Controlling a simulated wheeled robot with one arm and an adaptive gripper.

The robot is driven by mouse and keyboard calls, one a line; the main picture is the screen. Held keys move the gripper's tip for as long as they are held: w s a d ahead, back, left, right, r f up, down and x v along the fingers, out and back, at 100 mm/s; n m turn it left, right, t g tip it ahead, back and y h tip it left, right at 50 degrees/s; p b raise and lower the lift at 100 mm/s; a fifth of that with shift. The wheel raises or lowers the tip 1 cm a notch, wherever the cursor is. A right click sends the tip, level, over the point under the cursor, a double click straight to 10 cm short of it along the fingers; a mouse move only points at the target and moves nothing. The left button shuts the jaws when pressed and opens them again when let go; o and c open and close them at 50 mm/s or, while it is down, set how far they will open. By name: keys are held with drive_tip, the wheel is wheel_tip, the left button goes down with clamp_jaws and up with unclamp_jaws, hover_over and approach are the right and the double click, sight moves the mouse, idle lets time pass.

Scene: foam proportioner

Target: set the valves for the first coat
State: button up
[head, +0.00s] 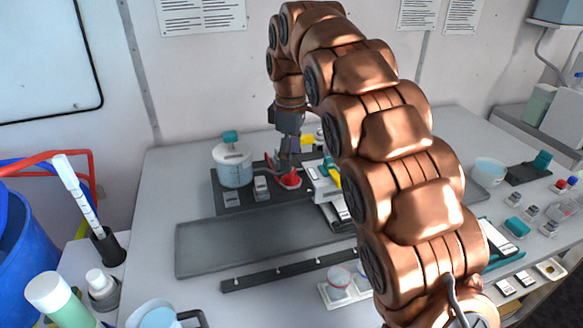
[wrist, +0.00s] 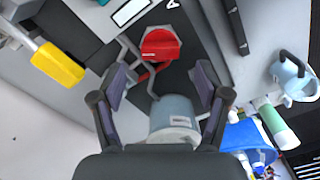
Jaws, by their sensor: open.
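A red valve knob (head: 290,180) sits on a dark plate beside a white tank with a teal cap (head: 233,165). In the wrist view the red knob (wrist: 160,44) lies ahead of the fingers, with bent grey tubing by it, and the tank (wrist: 174,120) shows lower between them. My gripper (head: 286,157) points down just above the red knob; it is open and empty in the wrist view (wrist: 162,85). A yellow handle (wrist: 57,64) is left of the fingers there. In the head view yellow parts (head: 307,140) show behind the gripper. My arm hides part of the bench.
A bare grey mat (head: 250,240) and a black rail (head: 285,272) lie in front. Cups in a white holder (head: 338,285) stand near the front edge. A blue barrel (head: 20,240) is at left. Small jars and a bowl (head: 489,172) stand at right.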

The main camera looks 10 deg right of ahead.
sight(291, 178)
drive_tip(key=shift+f+p, duration=0.6)
drive_tip(key=shift+f, duration=1.6)
drive_tip(key=c, duration=1.2)
